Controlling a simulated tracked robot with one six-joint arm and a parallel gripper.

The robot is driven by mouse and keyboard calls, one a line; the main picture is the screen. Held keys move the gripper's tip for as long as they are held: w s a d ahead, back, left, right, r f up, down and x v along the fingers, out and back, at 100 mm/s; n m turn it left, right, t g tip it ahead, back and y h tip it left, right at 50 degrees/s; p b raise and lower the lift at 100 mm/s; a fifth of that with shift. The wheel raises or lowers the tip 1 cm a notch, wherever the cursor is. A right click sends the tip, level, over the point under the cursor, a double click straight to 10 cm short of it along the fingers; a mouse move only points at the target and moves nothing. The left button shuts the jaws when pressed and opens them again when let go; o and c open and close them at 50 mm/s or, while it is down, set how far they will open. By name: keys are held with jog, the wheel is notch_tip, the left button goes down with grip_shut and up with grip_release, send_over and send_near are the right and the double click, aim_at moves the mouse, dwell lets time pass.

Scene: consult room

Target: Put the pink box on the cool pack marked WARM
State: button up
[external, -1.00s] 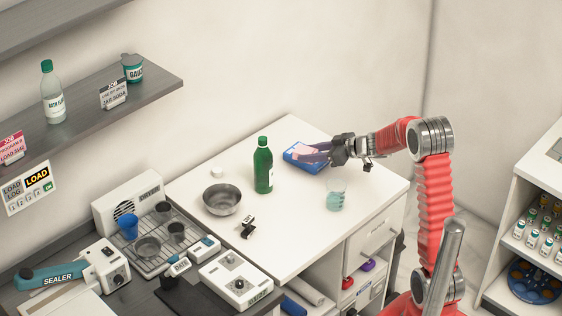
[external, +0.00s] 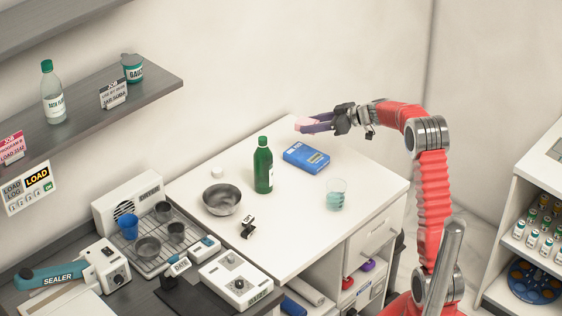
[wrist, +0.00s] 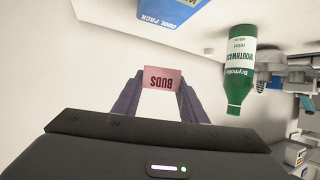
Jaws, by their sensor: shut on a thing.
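My gripper (external: 313,126) is shut on the pink box (external: 303,125) and holds it in the air, clear of the table. In the wrist view the pink box (wrist: 162,80) sits between the two purple fingers and bears the word BUDS upside down. The blue cool pack (external: 306,157) lies flat on the white table, lower in the external picture than the box, with nothing on it. Part of the cool pack (wrist: 170,12) shows at the top edge of the wrist view.
A green mouthwash bottle (external: 263,168) stands left of the cool pack. A clear cup with teal liquid (external: 336,195) stands to its lower right. A grey bowl (external: 221,200) and a small black-and-white item (external: 247,227) are farther left. The table's front middle is clear.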

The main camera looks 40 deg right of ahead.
jog(key=shift+f, duration=0.1)
send_over(312, 155)
jog(key=shift+a+f, duration=0.1)
jog(key=shift+f, duration=2.9)
jog(key=shift+f, duration=0.1)
jog(key=shift+f, duration=1.8)
jog(key=shift+f, duration=0.2)
jog(key=o, duration=1)
jog(key=shift+f, duration=0.1)
jog(key=shift+s, duration=0.1)
